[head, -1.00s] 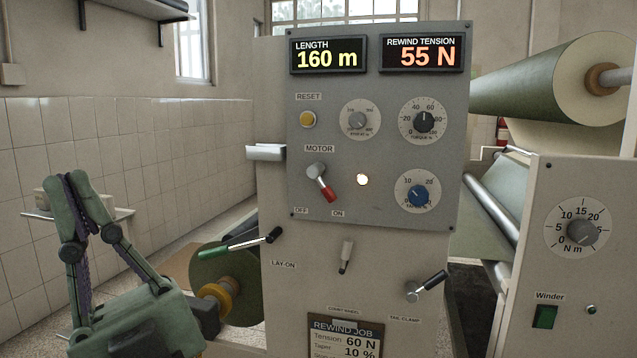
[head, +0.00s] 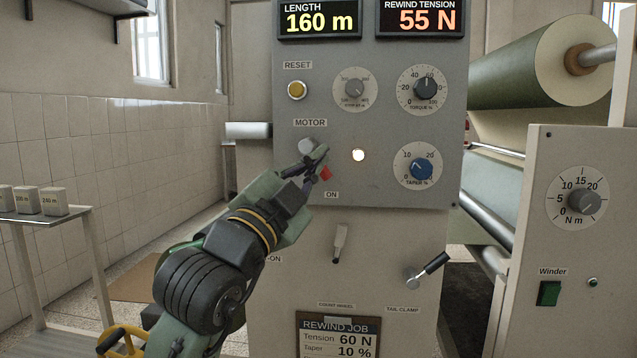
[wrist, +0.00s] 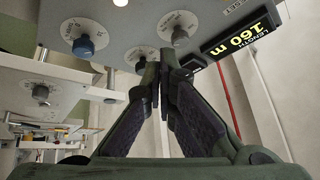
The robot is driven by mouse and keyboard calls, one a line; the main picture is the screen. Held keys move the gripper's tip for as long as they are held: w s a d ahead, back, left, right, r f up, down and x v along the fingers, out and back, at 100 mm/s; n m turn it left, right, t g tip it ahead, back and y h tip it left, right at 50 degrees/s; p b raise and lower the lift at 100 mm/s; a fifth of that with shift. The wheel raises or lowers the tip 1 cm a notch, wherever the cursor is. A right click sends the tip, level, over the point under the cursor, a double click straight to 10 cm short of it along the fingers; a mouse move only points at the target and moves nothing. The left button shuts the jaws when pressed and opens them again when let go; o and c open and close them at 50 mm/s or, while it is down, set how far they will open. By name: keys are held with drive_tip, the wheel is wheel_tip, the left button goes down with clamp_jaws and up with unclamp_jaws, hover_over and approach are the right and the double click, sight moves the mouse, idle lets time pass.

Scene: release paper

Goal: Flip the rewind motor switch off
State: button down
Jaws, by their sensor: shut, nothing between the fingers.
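The motor switch (head: 307,148) is on the grey control panel (head: 390,190), under the MOTOR label. Its red tip shows low and to the right, on the side of the ON label. My gripper (head: 318,158) is shut and empty, with its fingertips at the switch in the head view, covering most of the lever and the OFF label. I cannot tell whether the fingers touch the lever. The lamp (head: 358,155) right of the switch is lit. In the wrist view my gripper's fingertips (wrist: 156,75) are together, and the switch is hidden there.
The yellow reset button (head: 297,90) is above the switch. The blue taper knob (head: 421,169) is to its right. A count wheel lever (head: 339,243) and tail clamp handle (head: 428,268) stick out below. A side table (head: 50,214) with small boxes stands left.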

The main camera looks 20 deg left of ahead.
drive_tip(key=f, duration=0.1)
drive_tip(key=w+f+g, duration=0.1)
drive_tip(key=w+f+m+h, duration=0.1)
drive_tip(key=shift+d+g, duration=0.3)
drive_tip(key=shift+g, duration=0.1)
drive_tip(key=p+x, duration=0.3)
drive_tip(key=x, duration=0.6)
drive_tip(key=shift+w+a+f+p, duration=0.2)
drive_tip(key=shift+a+f, duration=0.3)
drive_tip(key=shift+a, duration=0.35)
drive_tip(key=shift+w+a+f+p, duration=0.2)
drive_tip(key=shift+a+f, duration=0.3)
drive_tip(key=shift+a, duration=0.3)
drive_tip(key=shift+f+m, duration=0.15)
drive_tip(key=shift+m, duration=0.15)
